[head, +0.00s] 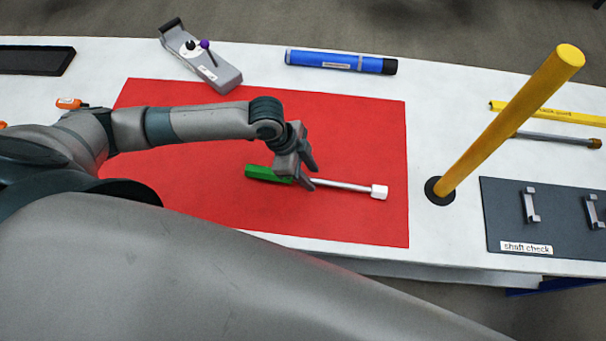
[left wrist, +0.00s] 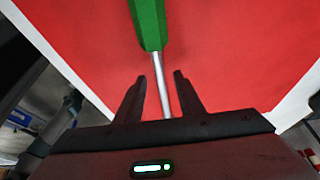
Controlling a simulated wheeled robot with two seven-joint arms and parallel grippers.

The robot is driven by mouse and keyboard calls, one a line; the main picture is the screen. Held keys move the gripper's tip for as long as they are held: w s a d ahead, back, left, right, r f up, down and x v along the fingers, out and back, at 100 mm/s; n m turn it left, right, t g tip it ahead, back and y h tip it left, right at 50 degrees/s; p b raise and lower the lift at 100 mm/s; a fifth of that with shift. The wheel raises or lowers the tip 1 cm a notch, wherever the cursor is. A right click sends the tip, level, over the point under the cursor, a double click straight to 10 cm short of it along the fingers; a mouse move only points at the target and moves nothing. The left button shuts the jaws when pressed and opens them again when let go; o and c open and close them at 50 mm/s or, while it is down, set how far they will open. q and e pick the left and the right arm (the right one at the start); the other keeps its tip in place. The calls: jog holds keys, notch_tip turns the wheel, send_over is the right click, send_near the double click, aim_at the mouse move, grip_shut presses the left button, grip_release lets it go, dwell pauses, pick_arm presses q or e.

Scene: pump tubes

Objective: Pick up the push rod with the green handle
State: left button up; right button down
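The push rod lies on the red mat (head: 200,200), with its green handle (head: 262,174) at the left, a thin silver shaft (head: 340,186) and a white block tip (head: 379,192) at the right. My left gripper (head: 312,172) is over the rod, near where the handle meets the shaft. In the left wrist view, the two fingers (left wrist: 160,82) stand apart, with the shaft (left wrist: 161,88) running between them and the green handle (left wrist: 148,22) beyond. The fingers do not appear to press on the shaft. My right gripper is in neither view.
A yellow post (head: 510,125) stands upright right of the mat. A dark "shaft check" board (head: 510,220) with brackets lies at the right. A blue cylinder (head: 335,62) and a grey controller (head: 215,75) lie behind the mat. A black tray (head: 40,60) is at the far left.

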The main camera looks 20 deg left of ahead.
pick_arm(q)
jog(key=shift+x, duration=0.9)
grip_shut()
